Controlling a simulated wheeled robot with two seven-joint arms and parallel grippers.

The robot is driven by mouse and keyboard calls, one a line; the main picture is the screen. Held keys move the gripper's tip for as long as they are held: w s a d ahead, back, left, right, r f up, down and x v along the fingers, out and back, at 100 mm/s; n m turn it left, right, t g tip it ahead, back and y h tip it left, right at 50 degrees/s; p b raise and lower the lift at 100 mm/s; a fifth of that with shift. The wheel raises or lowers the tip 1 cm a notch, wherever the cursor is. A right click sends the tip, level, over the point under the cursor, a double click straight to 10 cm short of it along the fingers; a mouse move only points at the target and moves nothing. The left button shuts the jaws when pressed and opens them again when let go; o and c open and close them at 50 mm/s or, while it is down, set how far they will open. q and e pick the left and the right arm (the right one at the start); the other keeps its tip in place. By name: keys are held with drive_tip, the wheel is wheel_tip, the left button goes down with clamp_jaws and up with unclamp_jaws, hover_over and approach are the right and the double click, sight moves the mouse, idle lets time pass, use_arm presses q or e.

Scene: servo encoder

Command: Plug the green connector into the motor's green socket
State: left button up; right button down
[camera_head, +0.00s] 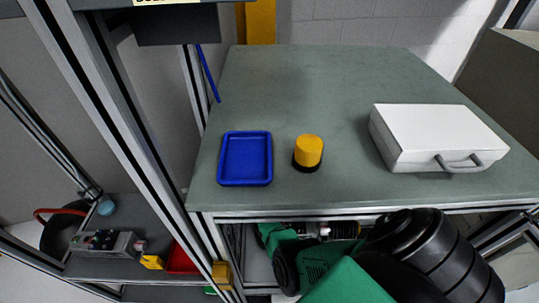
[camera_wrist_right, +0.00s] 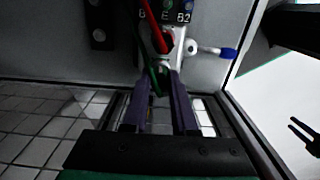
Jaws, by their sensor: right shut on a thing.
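My right gripper (camera_wrist_right: 166,84) is shut on the green connector (camera_wrist_right: 156,80) in the right wrist view, and a dark green cable rises from it. Just beyond the fingertips is a pale metal part (camera_wrist_right: 178,48), possibly the motor, with a red cable (camera_wrist_right: 156,28) running in front of it. A white stub with a blue end (camera_wrist_right: 226,52) sticks out to its right. I cannot make out the green socket, nor whether the connector touches anything. In the head view my right arm reaches under the tabletop and its gripper is not clearly visible. My left gripper is not in view.
The grey-green tabletop (camera_head: 300,85) holds a blue tray (camera_head: 268,160), a yellow cylinder (camera_head: 309,150) and a white case (camera_head: 435,130). Its front edge overhangs my right arm. A lower shelf (camera_head: 100,265) at left holds a grey device and a red bin (camera_head: 183,262).

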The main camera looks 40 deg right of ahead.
drive_tip(key=c, duration=0.6)
unclamp_jaws()
wheel_tip(320, 180, up, 14)
drive_tip(key=shift+r, duration=0.25)
